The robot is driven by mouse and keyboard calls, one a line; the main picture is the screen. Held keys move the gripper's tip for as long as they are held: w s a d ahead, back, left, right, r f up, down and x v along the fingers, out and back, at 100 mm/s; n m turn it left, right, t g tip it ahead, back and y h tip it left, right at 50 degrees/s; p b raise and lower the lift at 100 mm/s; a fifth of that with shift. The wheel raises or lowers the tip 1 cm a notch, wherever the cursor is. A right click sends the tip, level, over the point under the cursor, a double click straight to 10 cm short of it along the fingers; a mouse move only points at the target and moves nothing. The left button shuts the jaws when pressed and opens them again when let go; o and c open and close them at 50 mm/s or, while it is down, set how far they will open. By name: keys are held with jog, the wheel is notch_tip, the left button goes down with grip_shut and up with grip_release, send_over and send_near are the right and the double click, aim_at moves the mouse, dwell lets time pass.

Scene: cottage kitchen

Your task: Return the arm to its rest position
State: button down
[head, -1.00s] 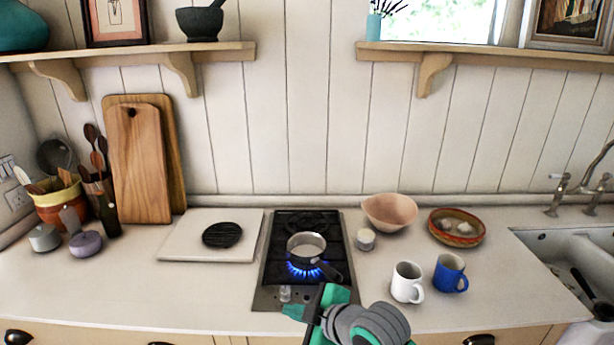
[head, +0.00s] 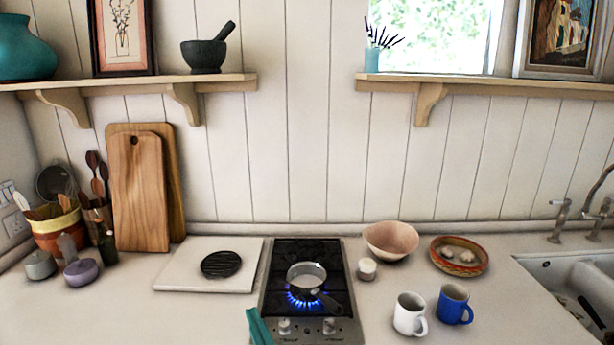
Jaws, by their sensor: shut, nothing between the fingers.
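Only a teal part of my gripper (head: 258,328) shows, at the bottom edge of the head view, in front of the hob's left front corner. It is shut and empty, and touches nothing that I can see. The rest of my arm is below the frame. A small saucepan (head: 306,278) sits on the front burner of the hob (head: 270,296), over a blue flame, its dark handle towards the front right.
A white mug (head: 408,314) and blue mug (head: 453,305) stand right of the hob, with a pink bowl (head: 391,241), small white jar (head: 366,268) and patterned dish (head: 459,256) behind. A white board (head: 190,268) with a black trivet (head: 221,264) lies left.

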jog(key=s+d+f+m+h, duration=0.2)
jog(key=s+f+m+h, duration=0.25)
jog(key=s+f, duration=0.4)
jog(key=s+d+f+m+h, duration=0.2)
jog(key=s+f+m+h, duration=0.25)
jog(key=s+f, duration=0.45)
jog(key=s+d+f+n+g, duration=0.1)
jog(key=s+d+f, duration=0.2)
jog(key=s, duration=0.8)
jog(key=s+d+f+n+g, duration=0.1)
jog(key=s+d+f+n, duration=0.1)
jog(key=s, duration=0.9)
jog(key=shift+d+f, duration=0.6)
jog(key=shift+d, duration=0.3)
